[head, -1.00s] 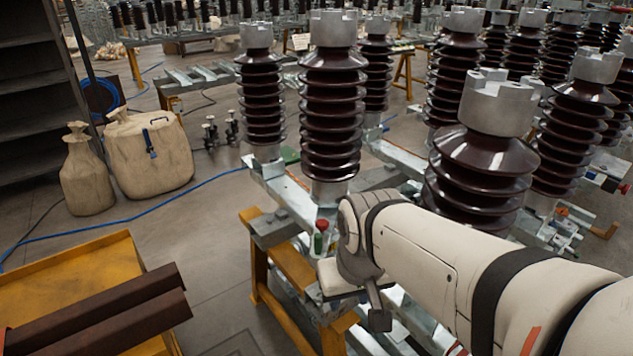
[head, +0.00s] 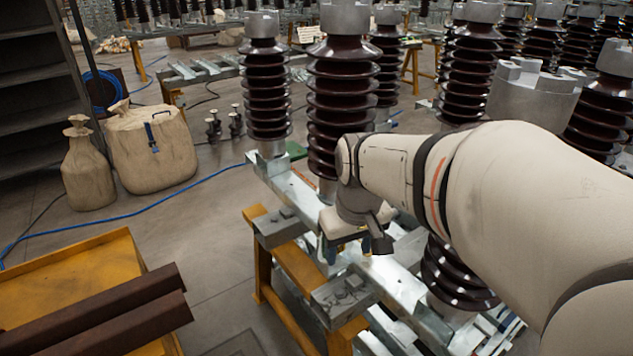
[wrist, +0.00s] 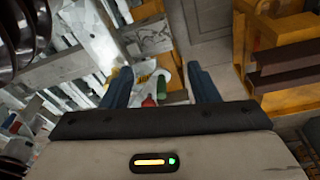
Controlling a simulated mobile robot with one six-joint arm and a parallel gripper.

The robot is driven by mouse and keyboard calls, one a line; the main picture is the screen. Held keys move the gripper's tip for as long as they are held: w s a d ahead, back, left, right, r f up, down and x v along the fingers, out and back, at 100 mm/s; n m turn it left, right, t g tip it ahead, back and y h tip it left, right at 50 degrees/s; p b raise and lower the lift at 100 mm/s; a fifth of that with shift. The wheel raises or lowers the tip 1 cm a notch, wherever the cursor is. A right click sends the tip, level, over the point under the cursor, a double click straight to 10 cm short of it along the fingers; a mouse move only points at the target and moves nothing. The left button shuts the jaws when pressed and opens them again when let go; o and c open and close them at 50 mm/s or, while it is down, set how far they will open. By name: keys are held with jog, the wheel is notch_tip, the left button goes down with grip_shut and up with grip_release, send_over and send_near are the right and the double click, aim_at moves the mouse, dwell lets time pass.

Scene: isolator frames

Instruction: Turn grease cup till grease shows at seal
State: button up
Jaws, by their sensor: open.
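My gripper (head: 332,248) is low over the metal frame on the yellow trestle, under my wrist. In the wrist view its two blue fingers (wrist: 160,72) are apart, with nothing clamped between them. A small red part (wrist: 149,102) and a green cylinder (wrist: 162,88) show in the gap between the fingers, beside a pale piece with a yellow marking (wrist: 144,78). I cannot tell for sure which of these is the grease cup. In the head view they are hidden behind my gripper and wrist. The seal and any grease cannot be made out.
Brown ribbed insulators (head: 343,95) stand close behind and right of my arm. A metal base rail (head: 300,195) runs on the yellow trestle (head: 290,265). A yellow cart (head: 75,270) with brown beams (head: 110,315) is at left. Sacks (head: 150,150) and a blue hose lie on open floor.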

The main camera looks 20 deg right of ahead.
jog(key=w+d+f+n+b, duration=0.1)
jog(key=w+d+f, duration=0.2)
jog(key=w, duration=0.3)
jog(key=w+d+f+n+g+b, duration=0.1)
jog(key=w+d+f+b, duration=0.1)
jog(key=w+d, duration=0.4)
jog(key=w+d+f+n+g+b, duration=0.1)
jog(key=w+d+f+b, duration=0.1)
jog(key=w+d+f, duration=0.2)
jog(key=shift+w+d+f+n, duration=0.2)
jog(key=shift+w+f, duration=0.1)
jog(key=shift+w, duration=0.5)
jog(key=shift+w+d+f+n, duration=0.15)
jog(key=shift+w+f, duration=0.1)
jog(key=shift+w, duration=0.5)
jog(key=shift+w+d+f, duration=0.1)
jog(key=shift+f, duration=0.2)
notch_tip(320, 180, down, 7)
jog(key=shift+f+b, duration=0.1)
jog(key=shift+b, duration=0.55)
jog(key=shift+c, duration=0.4)
jog(key=c, duration=0.9)
